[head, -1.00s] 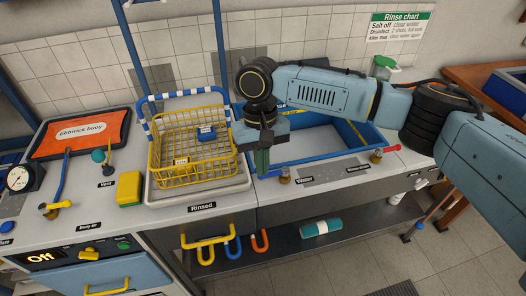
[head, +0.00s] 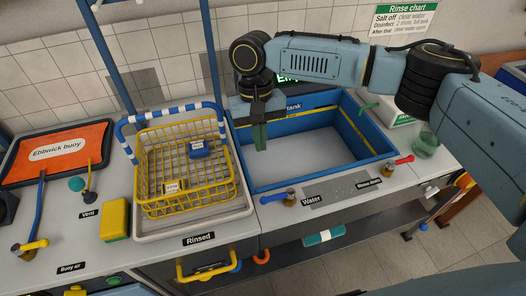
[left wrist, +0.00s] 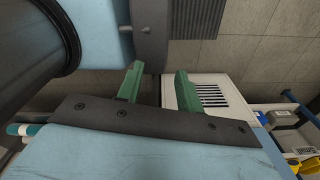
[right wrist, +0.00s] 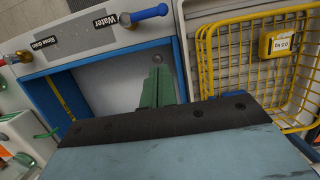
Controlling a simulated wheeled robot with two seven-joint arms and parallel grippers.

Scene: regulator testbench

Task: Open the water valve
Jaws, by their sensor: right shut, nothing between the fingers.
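The water valve (head: 278,197) has a brass body and a blue lever. It sits on the counter in front of the blue rinse tank (head: 247,186), beside the "Water" label (head: 312,199). Its lever points left along the tank's front. In the right wrist view the blue lever (right wrist: 150,12) shows at the top, apart from my fingers. My right gripper (head: 260,147) is shut and empty, pointing down over the left part of the tank, behind the valve. Its green fingers (right wrist: 157,66) are together in the right wrist view. My left gripper (left wrist: 158,80) is open and empty, outside the head view.
A yellow wire basket (head: 185,205) stands on a tray left of the tank. The red-handled rinse drain valve (head: 404,160) is at the tank's front right. A glass jar (head: 425,145) stands right of the tank. A yellow sponge (head: 115,220) lies left of the tray.

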